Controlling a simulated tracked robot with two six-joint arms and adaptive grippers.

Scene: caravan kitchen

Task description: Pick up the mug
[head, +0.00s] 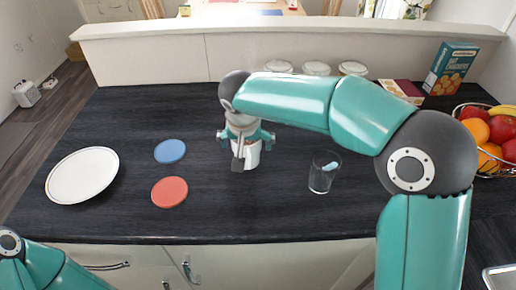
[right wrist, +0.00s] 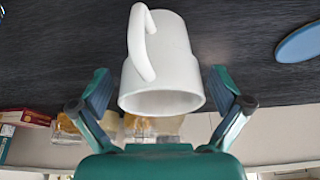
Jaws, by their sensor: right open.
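The white mug (head: 253,157) stands on the dark counter, partly hidden behind my right gripper (head: 246,140) in the head view. In the right wrist view the mug (right wrist: 175,60) shows large, with its handle towards the upper left. My right gripper (right wrist: 161,88) is open, with one finger on each side of the mug. Gaps show between the fingers and the mug's sides in that view. My left arm shows only at the lower left corner of the head view; its gripper is out of view.
A glass (head: 322,175) stands right of the mug. A blue disc (head: 170,151), a red disc (head: 169,192) and a white plate (head: 82,176) lie to the left. Lidded jars (head: 316,69), boxes (head: 451,70) and a fruit basket (head: 490,172) stand at the back and right.

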